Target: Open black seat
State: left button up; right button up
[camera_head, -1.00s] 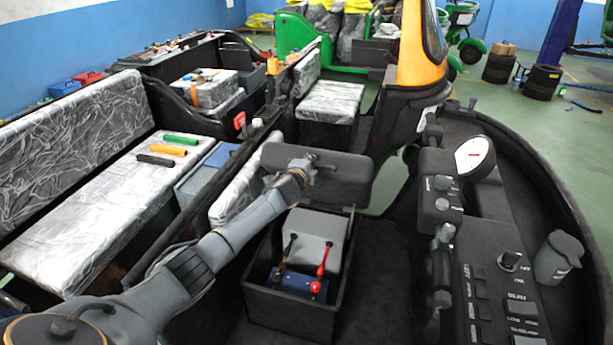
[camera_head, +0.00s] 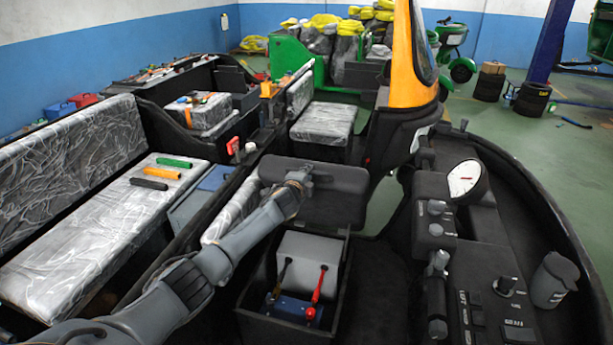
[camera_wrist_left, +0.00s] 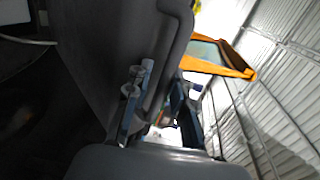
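The black seat (camera_head: 335,200) stands tipped up in the head view, behind an open black box (camera_head: 290,326). In the box are a grey block (camera_head: 312,255) and a blue part with a red lever and a dark lever. My left gripper (camera_head: 303,174) is at the seat's upper part, left of its middle. In the left wrist view the seat (camera_wrist_left: 105,55) fills the left centre as a dark grey panel. My left gripper's fingers (camera_wrist_left: 158,110) are spread apart there, with the seat's edge between them. My right gripper is not in view.
A dashboard with knobs, a round gauge (camera_head: 466,180) and a grey cup (camera_head: 553,281) are at the right. A plastic-wrapped bench (camera_head: 90,243) with three coloured tubes is at the left. The yellow-and-black front pillar (camera_head: 408,60) rises behind the seat.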

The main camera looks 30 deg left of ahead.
pick_arm(q)
jog(key=shift+f, duration=0.15)
jog(key=v, duration=1.2)
dwell(0.4)
